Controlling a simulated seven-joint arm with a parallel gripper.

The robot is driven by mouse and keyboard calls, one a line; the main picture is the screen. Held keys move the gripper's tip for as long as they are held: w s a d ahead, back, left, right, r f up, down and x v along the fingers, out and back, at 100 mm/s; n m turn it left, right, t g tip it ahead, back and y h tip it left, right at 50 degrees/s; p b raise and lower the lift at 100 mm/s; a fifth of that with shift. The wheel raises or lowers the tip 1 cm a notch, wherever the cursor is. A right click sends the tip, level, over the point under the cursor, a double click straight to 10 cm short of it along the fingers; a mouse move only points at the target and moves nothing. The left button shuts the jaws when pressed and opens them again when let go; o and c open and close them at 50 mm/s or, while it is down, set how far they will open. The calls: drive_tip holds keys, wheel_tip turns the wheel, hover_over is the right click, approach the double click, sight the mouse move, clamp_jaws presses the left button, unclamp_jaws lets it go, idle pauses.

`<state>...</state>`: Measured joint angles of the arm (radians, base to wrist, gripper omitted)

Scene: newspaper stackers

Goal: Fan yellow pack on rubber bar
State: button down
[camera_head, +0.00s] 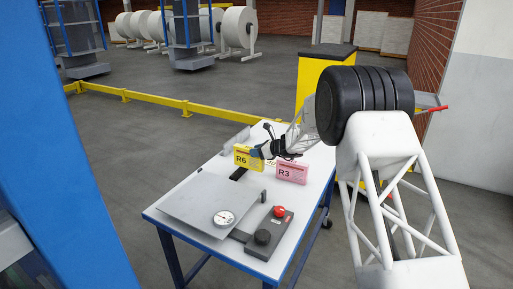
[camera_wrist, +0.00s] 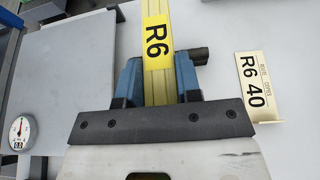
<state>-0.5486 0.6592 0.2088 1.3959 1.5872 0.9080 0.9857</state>
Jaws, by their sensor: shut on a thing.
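The yellow pack (camera_head: 243,157), marked R6, is upright near the far side of the table in the head view. In the wrist view the yellow pack (camera_wrist: 157,45) runs between the two blue fingers of my gripper (camera_wrist: 157,82), which is shut on it. My gripper (camera_head: 262,152) comes from the right in the head view. A short black bar (camera_head: 238,174) lies on the table just below the pack; I cannot tell whether they touch. A black piece (camera_wrist: 200,56) shows beside the right finger in the wrist view; I cannot tell whether it is the rubber bar.
A pink pack (camera_head: 291,172) marked R3 stands to the right. A grey plate (camera_head: 190,200), a dial gauge (camera_head: 223,218) and a control box with a red button (camera_head: 279,211) occupy the table's near part. An R6 40 label plate (camera_wrist: 260,85) lies right of my gripper.

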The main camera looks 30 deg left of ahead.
sight(242, 150)
drive_tip(key=shift+f, duration=0.35)
drive_tip(key=shift+f, duration=0.65)
idle(1.2)
drive_tip(key=shift+a, duration=3.85)
idle(1.9)
